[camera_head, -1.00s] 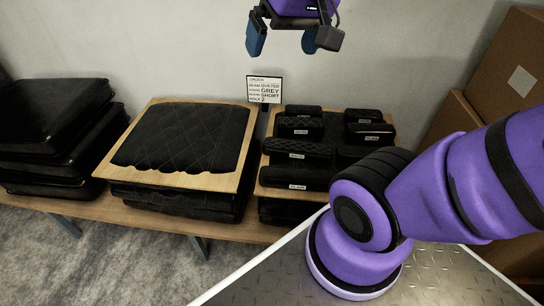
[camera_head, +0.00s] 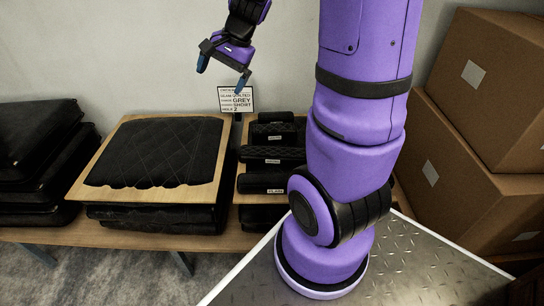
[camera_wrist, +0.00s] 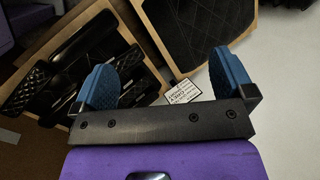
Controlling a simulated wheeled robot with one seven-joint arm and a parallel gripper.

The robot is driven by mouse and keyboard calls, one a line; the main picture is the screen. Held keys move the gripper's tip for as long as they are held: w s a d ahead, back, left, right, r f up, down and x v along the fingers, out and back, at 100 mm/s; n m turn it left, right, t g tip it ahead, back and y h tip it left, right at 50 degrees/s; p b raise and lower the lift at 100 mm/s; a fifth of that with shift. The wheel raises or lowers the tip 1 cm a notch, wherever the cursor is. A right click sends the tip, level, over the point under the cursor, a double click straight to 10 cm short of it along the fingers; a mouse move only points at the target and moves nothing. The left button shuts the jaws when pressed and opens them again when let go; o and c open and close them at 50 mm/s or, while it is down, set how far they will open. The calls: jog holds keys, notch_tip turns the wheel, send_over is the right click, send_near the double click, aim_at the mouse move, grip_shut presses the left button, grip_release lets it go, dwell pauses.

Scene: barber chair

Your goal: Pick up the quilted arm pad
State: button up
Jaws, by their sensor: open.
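A dark quilted arm pad (camera_head: 272,154) with a small label lies across the wooden tray (camera_head: 243,198), between other black arm pads. In the wrist view a pad with a diamond pattern (camera_wrist: 28,88) shows at the left; I cannot tell if it is the same one. My gripper (camera_head: 221,74) is open and empty, above and behind the tray near the wall. In the wrist view its blue fingers (camera_wrist: 166,72) stand wide apart with nothing between them. My arm hides the right part of the tray.
A sign (camera_head: 237,100) reading quilted, grey, short and 2 stands behind the tray. A large quilted panel on a board (camera_head: 88,192) lies to the left, with black cushions (camera_head: 35,150) beyond. Cardboard boxes (camera_head: 490,90) stand at the right.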

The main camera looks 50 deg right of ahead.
jog(key=w+d+f+m, duration=0.3)
jog(key=d+f+m, duration=0.2)
jog(key=d+f, duration=0.25)
jog(key=m+h, duration=0.1)
jog(key=m, duration=1)
send_near(275, 150)
jog(key=shift+f, duration=0.75)
jog(key=x, duration=0.5)
jog(key=shift+f, duration=0.3)
jog(key=shift+a+x, duration=0.15)
jog(key=shift+x, duration=1.2)
jog(key=shift+a+x, duration=0.1)
jog(key=shift+x, duration=1.25)
jog(key=shift+w+r, duration=0.15)
jog(key=shift+r, duration=0.05)
jog(key=c, duration=1.3)
